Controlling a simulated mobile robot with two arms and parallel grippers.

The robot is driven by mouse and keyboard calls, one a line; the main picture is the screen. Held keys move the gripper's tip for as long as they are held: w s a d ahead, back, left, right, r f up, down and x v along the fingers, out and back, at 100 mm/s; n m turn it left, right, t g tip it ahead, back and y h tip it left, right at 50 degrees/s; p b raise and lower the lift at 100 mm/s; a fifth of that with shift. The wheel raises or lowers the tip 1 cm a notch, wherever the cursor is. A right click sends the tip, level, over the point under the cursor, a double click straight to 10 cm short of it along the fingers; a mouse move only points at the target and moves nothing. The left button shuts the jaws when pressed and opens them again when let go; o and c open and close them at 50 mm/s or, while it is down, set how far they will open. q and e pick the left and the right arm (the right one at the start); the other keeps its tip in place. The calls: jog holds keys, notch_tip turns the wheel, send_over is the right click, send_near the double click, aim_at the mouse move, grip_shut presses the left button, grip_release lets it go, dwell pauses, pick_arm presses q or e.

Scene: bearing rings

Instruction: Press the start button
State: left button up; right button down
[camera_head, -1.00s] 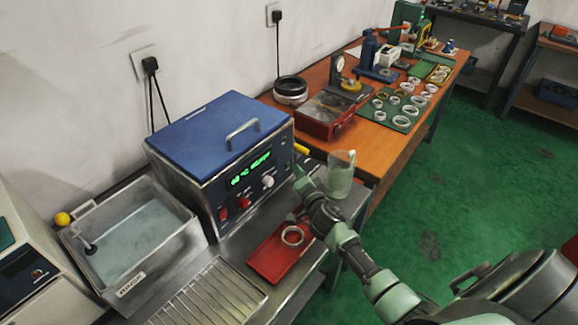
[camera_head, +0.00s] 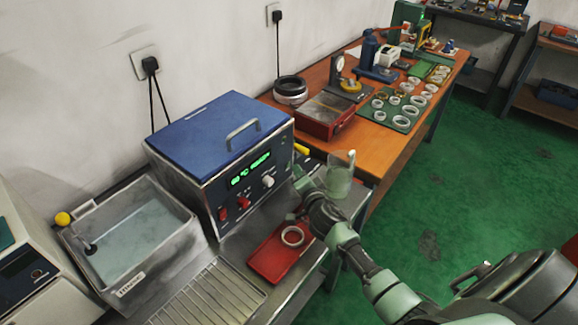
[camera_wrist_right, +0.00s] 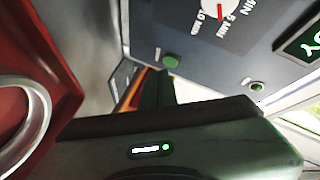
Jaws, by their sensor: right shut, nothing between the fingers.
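The blue-lidded machine (camera_head: 226,140) stands against the wall, its front panel carrying a lit green display (camera_head: 250,169), a red switch (camera_head: 222,213) and knobs. In the right wrist view a green button (camera_wrist_right: 172,61) sits on the grey panel below a white dial (camera_wrist_right: 218,10). A smaller green round part (camera_wrist_right: 257,86) is to its right. My right gripper (camera_head: 299,178) is shut and empty, close to the right end of the panel. In the right wrist view its dark fingers (camera_wrist_right: 160,88) appear just below the green button; contact cannot be told. My left gripper is not in view.
A red tray (camera_head: 268,262) with a metal ring (camera_head: 292,236) lies below the right arm. A glass beaker (camera_head: 340,177) stands just right of the gripper. A water-filled basin (camera_head: 130,290) and a wire rack (camera_head: 205,296) are to the left.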

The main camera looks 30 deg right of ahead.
jog(key=shift+w, duration=0.1)
jog(key=shift+w+a, duration=0.2)
jog(key=shift+w, duration=0.15)
jog(key=shift+w, duration=0.1)
dwell(0.4)
jog(key=shift+s+d, duration=0.2)
jog(key=shift+s, duration=0.4)
jog(key=shift+s+d+p, duration=0.35)
jog(key=shift+s+d, duration=0.05)
jog(key=shift+s, duration=0.5)
jog(key=shift+s+d+p, duration=0.3)
jog(key=shift+s+d, duration=0.05)
jog(key=shift+s, duration=0.6)
jog(key=shift+s+d+p, duration=0.35)
jog(key=shift+s+d, duration=0.05)
jog(key=shift+s, duration=0.5)
